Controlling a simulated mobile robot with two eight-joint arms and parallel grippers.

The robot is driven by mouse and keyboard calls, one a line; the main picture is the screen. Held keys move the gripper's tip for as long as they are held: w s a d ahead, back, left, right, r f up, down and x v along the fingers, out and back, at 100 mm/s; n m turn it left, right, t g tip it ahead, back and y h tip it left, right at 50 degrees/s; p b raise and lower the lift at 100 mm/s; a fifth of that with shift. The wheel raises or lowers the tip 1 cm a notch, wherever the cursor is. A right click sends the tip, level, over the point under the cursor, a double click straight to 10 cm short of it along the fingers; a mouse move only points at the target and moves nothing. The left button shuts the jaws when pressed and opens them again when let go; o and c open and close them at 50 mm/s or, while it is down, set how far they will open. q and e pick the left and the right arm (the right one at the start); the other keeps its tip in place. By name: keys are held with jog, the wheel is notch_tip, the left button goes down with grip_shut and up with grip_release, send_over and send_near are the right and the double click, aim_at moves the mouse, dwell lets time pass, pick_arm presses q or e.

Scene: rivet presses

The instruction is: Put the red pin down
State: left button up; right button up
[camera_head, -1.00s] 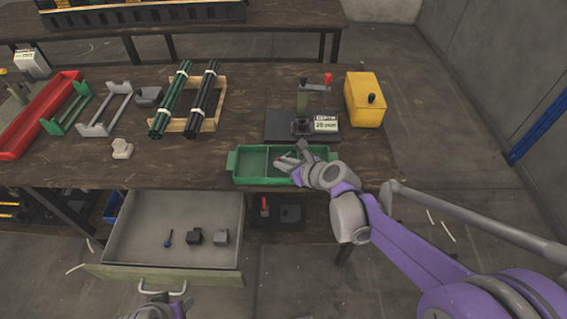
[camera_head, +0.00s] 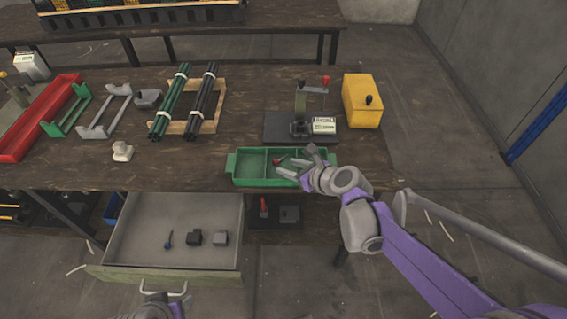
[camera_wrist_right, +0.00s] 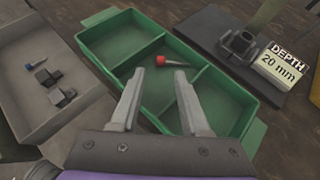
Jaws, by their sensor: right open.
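The red pin (camera_wrist_right: 161,61) has a red head and a thin grey shank. It shows in the middle compartment of the green divided tray (camera_wrist_right: 151,118), beyond my right fingertips in the right wrist view. In the head view its red head (camera_head: 279,161) shows just left of the fingers, over the tray (camera_head: 236,180). My right gripper (camera_head: 293,163) is open above the tray's right part. Its two fingers (camera_wrist_right: 155,75) are spread with nothing between them. My left gripper (camera_head: 160,303) shows only partly at the bottom edge, near the drawer handle; its jaws are unclear.
A press (camera_head: 300,103) with a white depth card (camera_head: 323,125) stands behind the tray. A yellow box (camera_head: 362,103) is at the right. An open drawer (camera_head: 130,245) below holds small parts. Bundled rods (camera_head: 203,100) lie on a wooden rack at left. The table's right front is clear.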

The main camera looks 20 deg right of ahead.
jog(key=p+v, duration=0.2)
jog(key=v, duration=0.6)
jog(key=s+f+n+g+h, duration=0.2)
jog(key=s+n, duration=0.7)
jog(key=n, duration=0.6)
jog(key=s+a+f+n+g+h, duration=0.1)
jog(key=s+f+n, duration=0.4)
jog(key=s+n, duration=0.5)
jog(key=n+g+h, duration=0.1)
jog(key=n+g, duration=0.1)
jog(key=n, duration=0.4)
jog(key=shift+s+a+f+g+h, duration=0.2)
jog(key=shift+f+g+h, duration=0.1)
jog(key=shift+g+h, duration=0.1)
